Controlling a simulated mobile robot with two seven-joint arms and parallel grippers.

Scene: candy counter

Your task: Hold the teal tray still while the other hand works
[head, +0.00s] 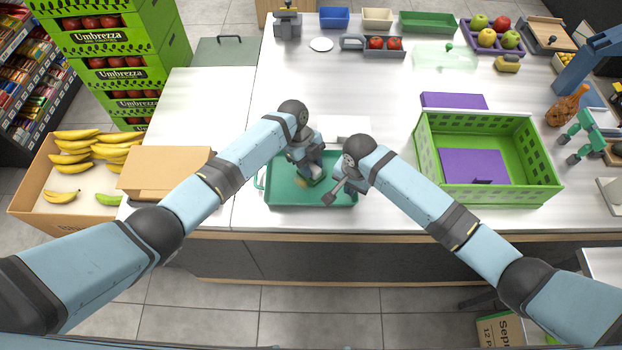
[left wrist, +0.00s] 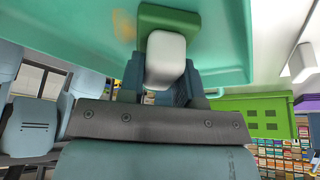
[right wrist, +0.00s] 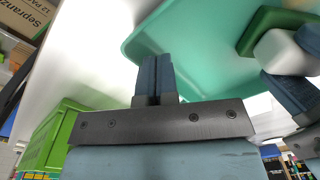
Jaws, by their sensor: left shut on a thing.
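The teal tray (head: 290,197) lies on the counter near its front edge. My left gripper (head: 312,172) is over the tray, shut on the white handle of a scrubber (left wrist: 167,60). The scrubber's green base is against the tray floor. A tan smear (left wrist: 123,27) shows on the floor beside it. My right gripper (right wrist: 155,75) has its fingers together at the tray's edge in the right wrist view. Whether they touch or pinch the rim is hidden. The scrubber also shows in the right wrist view (right wrist: 280,50).
A green crate (head: 487,195) with a purple panel stands to the right. A cardboard box of bananas (head: 35,190) is at the left. A white board (head: 343,127) lies behind the tray.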

